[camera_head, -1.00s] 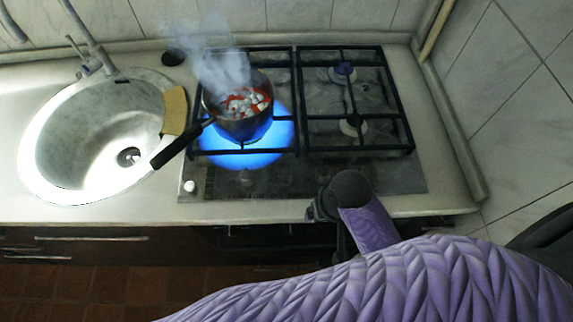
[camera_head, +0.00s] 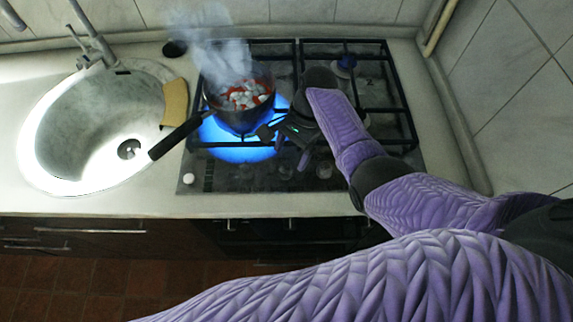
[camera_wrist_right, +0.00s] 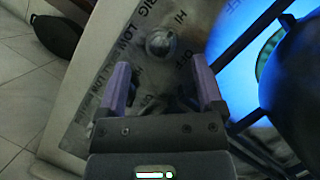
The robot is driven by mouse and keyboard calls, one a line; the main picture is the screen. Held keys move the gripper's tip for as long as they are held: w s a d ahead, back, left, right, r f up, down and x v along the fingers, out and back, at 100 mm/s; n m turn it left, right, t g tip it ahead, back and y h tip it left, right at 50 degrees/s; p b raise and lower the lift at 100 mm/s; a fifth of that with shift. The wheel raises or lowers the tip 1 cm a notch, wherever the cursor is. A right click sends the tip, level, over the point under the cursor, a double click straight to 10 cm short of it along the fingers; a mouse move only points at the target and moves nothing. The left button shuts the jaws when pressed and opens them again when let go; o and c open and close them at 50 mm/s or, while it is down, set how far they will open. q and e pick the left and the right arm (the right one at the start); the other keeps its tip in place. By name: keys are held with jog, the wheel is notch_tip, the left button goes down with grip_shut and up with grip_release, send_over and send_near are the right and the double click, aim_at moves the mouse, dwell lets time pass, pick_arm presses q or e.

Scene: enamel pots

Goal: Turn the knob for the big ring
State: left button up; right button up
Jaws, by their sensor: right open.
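The control panel (camera_head: 222,181) runs along the front of the black gas stove. In the right wrist view, a round, shiny knob (camera_wrist_right: 160,42) stands on the panel. Beside it are the printed words "BIG", "HI", "LOW" and "OFF". My right gripper (camera_head: 291,150) is over the front middle of the stove, right of the pot. In its wrist view, the open fingers (camera_wrist_right: 162,82) point at the panel, with the knob just beyond and between the tips. Nothing is between the fingers. A second, dim shape behind them is unclear. My left gripper is not in view.
A steaming dark pot (camera_head: 213,99) with red and white contents stands on a ring with a large blue flame (camera_head: 240,153), close to my right gripper. Its handle (camera_head: 176,136) juts toward the sink (camera_head: 60,130). Black grates (camera_head: 398,110) cover the stove. A white knob (camera_head: 188,178) is at front left.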

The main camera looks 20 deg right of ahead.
aim_at(287, 166)
jog(key=b+x, duration=0.1)
jog(key=x, duration=0.3)
grip_shut()
